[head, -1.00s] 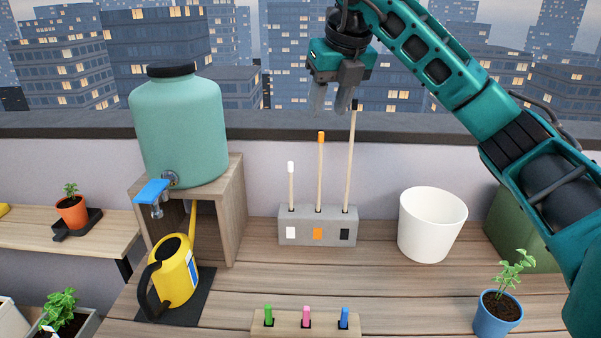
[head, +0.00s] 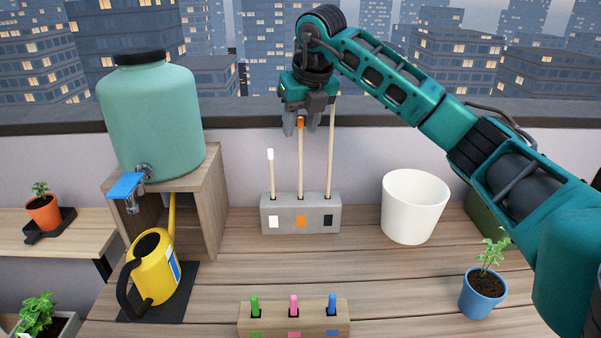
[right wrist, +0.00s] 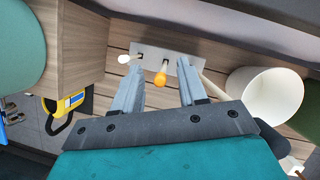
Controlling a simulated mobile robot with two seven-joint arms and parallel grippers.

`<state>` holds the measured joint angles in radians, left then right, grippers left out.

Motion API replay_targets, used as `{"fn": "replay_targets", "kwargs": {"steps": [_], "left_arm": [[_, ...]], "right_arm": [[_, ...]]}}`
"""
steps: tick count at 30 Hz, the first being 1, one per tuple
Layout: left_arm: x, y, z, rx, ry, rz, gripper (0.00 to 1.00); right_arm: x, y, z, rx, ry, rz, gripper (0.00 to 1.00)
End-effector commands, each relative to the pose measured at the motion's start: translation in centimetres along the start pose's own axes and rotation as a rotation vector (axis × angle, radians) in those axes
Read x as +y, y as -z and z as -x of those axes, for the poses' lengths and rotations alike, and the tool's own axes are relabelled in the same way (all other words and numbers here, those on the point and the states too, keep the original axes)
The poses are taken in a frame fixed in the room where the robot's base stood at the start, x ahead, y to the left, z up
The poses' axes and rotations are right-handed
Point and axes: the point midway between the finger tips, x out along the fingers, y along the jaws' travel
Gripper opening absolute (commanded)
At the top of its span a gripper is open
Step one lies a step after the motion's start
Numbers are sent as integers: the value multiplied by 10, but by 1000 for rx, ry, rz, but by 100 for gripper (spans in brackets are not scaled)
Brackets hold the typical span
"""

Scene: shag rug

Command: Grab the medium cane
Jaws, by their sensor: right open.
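Three canes stand upright in a grey block (head: 270,222) with white, orange and black squares. The medium cane (head: 301,165) has an orange tip and stands in the middle. The short white-tipped cane (head: 271,172) is to its left, and the tallest cane (head: 331,155) is to its right. My right gripper (head: 302,128) is open, pointing down over the medium cane, with the orange tip showing between its fingers in the head view. In the right wrist view, the orange tip (right wrist: 160,79) lies between the two open fingers, not visibly touched. My left gripper is not in view.
A white pot (head: 414,207) stands right of the block. A green dispenser (head: 152,125) sits on a wooden stand at left, with a yellow watering can (head: 152,269) below. A holder with colored pegs (head: 294,319) and a blue plant pot (head: 482,294) are nearer.

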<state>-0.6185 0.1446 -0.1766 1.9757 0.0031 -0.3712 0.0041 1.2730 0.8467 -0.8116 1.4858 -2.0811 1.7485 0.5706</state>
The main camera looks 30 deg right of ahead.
Motion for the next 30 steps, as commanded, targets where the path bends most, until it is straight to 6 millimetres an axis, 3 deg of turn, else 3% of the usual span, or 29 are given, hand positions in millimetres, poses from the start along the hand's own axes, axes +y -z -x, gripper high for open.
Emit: {"fn": "replay_targets", "kwargs": {"steps": [6, 14, 27, 30], "left_arm": [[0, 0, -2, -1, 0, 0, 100], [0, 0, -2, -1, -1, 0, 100], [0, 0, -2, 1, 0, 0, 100], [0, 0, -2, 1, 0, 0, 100]], "right_arm": [[-1, 1, -25, 1, 0, 1, 42], [-1, 1, -27, 0, -1, 1, 41], [-1, 1, -26, 0, 0, 1, 0], [-1, 1, -26, 0, 0, 1, 0]]}}
